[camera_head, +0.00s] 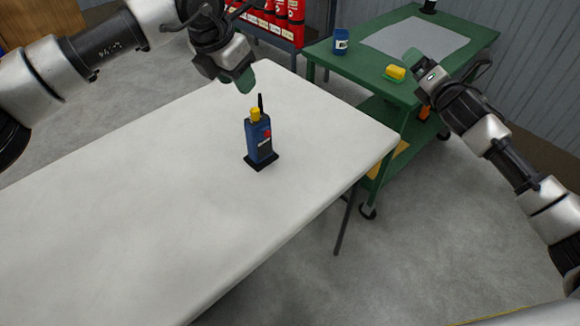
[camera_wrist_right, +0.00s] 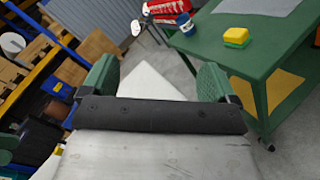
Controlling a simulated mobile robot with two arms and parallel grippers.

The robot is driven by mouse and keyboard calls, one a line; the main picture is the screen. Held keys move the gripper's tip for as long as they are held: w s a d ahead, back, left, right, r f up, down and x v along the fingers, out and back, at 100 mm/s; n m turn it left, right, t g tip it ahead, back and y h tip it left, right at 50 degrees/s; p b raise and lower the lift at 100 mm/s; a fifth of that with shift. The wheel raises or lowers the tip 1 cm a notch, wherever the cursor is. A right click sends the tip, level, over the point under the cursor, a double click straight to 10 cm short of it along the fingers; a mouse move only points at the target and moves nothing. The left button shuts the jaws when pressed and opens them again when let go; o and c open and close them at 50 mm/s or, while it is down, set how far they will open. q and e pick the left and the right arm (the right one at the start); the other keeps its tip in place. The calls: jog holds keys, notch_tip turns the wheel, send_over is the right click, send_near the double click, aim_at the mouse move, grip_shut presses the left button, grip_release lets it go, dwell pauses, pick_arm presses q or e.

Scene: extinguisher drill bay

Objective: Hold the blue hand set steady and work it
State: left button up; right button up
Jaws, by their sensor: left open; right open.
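The blue hand set (camera_head: 259,141) stands upright on a black base on the white table (camera_head: 120,200). It has a black antenna, a yellow knob on top and a red button on its side. My left gripper (camera_head: 243,83) is open and empty, above and a little behind the hand set, not touching it. My right gripper (camera_head: 413,68) is open and empty, off to the right near the green cart, well away from the hand set. In the right wrist view, my right gripper's green fingers (camera_wrist_right: 156,84) are spread with nothing between them. The hand set is not seen there.
A green cart (camera_head: 358,82) at the back right carries a blue can (camera_head: 340,42), a yellow and green sponge (camera_head: 395,73) and a grey mat (camera_head: 415,38). The white table is otherwise clear.

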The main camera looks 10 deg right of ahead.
jog(key=s+a+f+n+g+y, duration=0.1)
jog(key=s+a+f+n+y, duration=0.15)
jog(key=a+f+n, duration=0.45)
jog(key=s+a+f+n+g+y, duration=0.1)
jog(key=s+a+f+n+y, duration=0.2)
jog(key=a, duration=0.9)
jog(key=n+g+y, duration=0.2)
jog(key=n+y, duration=0.1)
jog(key=n, duration=0.1)
send_near(265, 148)
jog(key=shift+x, duration=0.85)
jog(key=x, duration=1)
jog(key=shift+w+a, duration=0.15)
jog(key=shift+w, duration=0.05)
